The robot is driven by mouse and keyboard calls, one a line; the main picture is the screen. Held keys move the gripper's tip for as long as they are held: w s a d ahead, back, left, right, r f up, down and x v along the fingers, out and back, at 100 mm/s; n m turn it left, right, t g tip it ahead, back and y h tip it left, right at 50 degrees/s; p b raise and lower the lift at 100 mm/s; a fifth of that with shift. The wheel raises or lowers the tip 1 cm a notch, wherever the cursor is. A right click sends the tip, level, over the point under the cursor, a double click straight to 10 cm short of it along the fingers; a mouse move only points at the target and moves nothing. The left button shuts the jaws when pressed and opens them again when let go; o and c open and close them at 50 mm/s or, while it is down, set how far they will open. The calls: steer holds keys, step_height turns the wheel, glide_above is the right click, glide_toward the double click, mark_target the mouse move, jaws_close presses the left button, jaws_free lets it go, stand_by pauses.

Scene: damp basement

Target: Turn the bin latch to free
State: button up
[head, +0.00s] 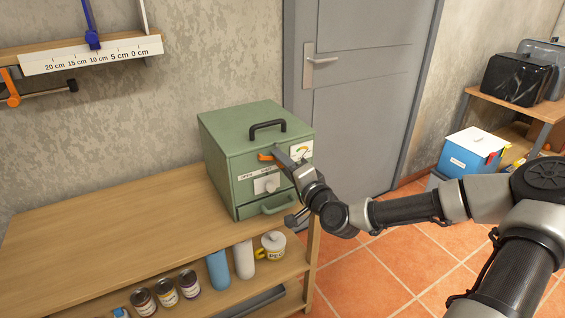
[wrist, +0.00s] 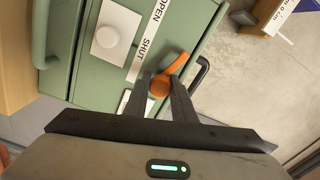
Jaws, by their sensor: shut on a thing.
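The green bin (head: 232,165) stands on the right end of the wooden bench, with a black handle (head: 268,125) on top. Its orange latch (head: 266,157) is on the upper front and sticks out left of my fingers. In the wrist view the orange latch (wrist: 161,84) has a round end between my fingers and an arm pointing up and right. My gripper (head: 279,154) is shut on the latch, with one finger on each side in the wrist view (wrist: 160,88). The fingers hide part of the latch.
Below the latch are an OPEN/SHUT label strip (wrist: 149,42), a white plate with a knob (wrist: 112,35) and a green pull handle (head: 279,204). A dial card (head: 301,149) is beside my gripper. The bench top (head: 110,240) left of the bin is clear.

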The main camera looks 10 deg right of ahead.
steer(key=shift+o, duration=0.2)
steer(key=n, duration=0.5)
steer(key=shift+a+n+b, duration=0.1)
steer(key=shift+n+b, duration=0.2)
steer(key=shift+b, duration=0.05)
steer(key=shift+s+f, duration=0.1)
steer(key=o, duration=1)
